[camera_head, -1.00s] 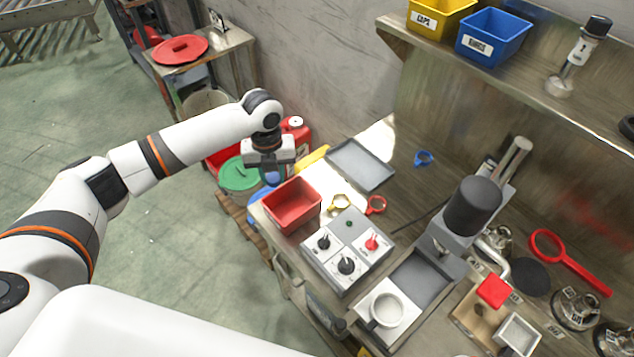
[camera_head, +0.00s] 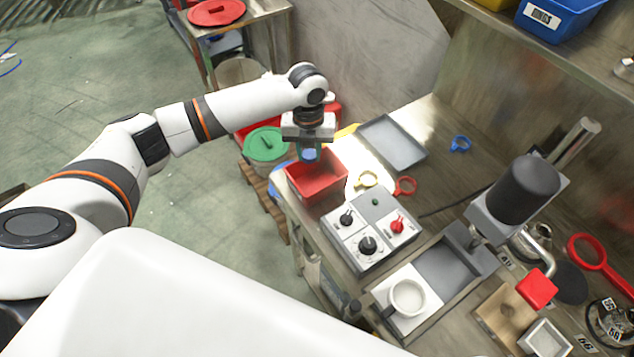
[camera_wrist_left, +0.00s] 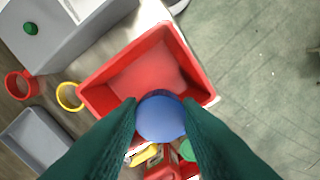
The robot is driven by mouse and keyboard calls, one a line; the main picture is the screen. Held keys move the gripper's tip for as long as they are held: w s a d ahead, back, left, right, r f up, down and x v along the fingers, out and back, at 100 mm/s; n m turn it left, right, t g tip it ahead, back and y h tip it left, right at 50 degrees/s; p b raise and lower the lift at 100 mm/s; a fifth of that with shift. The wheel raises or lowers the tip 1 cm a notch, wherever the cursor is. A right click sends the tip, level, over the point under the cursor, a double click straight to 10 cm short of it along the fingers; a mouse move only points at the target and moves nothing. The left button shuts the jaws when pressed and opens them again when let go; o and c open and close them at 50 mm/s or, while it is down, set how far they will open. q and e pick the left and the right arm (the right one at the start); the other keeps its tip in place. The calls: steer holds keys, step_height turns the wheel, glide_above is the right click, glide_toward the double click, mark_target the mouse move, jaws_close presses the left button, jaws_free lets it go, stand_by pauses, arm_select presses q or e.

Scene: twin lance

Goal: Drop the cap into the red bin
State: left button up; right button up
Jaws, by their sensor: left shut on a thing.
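The cap (camera_wrist_left: 161,117) is a round blue piece, pinched between the fingertips in the left wrist view. My left gripper (camera_head: 309,150) is shut on it and points down at the back of the red bin. The cap shows only as a small blue patch in the head view (camera_head: 310,155). The red bin (camera_head: 318,187) is an open rectangular tray at the table's left edge. In the left wrist view the bin (camera_wrist_left: 92,84) lies below the cap, which overlaps its near rim. The bin's visible floor looks empty. My right gripper is not in view.
A grey control box (camera_head: 368,228) with knobs stands just in front of the bin. A grey tray (camera_head: 392,143) and yellow (camera_head: 366,179) and red rings (camera_head: 405,186) lie to its right. A green-lidded container (camera_head: 266,146) stands on the floor side, left of the table.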

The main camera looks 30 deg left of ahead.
arm_select(q)
steer(key=o, duration=1)
steer(key=shift+r, duration=0.15)
steer(key=shift+r+b, duration=1.1)
steer(key=shift+r, duration=4.8)
